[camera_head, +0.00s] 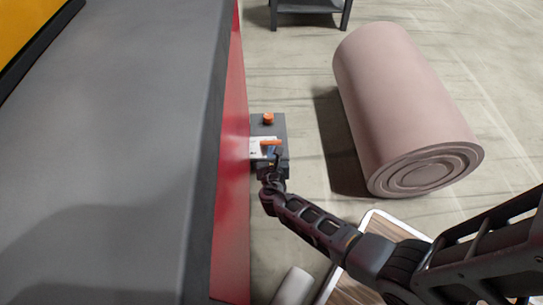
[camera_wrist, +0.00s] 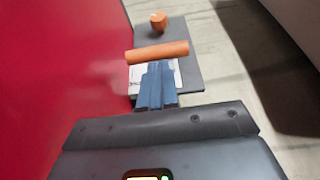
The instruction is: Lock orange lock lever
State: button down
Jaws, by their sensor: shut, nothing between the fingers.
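The orange lock lever (camera_head: 270,142) is on a dark grey box (camera_head: 281,125) fixed beside the red panel. In the wrist view the lever (camera_wrist: 158,52) is a short orange bar lying nearly level across the picture, slightly higher at its right end. My gripper (camera_wrist: 157,66) is shut and empty, its blue-grey fingertips at the lever's near side, overlapping its lower edge in the picture. I cannot tell whether they touch it. In the head view my gripper (camera_head: 276,155) hides the near part of the box.
An orange knob (camera_wrist: 158,21) stands on the box beyond the lever. A white label (camera_head: 258,148) lies on the box. The red panel (camera_head: 232,170) rises close on the left. A large pinkish roll (camera_head: 405,100) lies on the floor to the right, with bare floor between.

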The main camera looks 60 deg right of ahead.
jog(key=shift+r+p, duration=0.2)
jog(key=shift+p, duration=0.25)
jog(key=shift+w+d+r+p, duration=0.1)
jog(key=shift+d+r+p, duration=0.05)
jog(key=shift+p, duration=0.5)
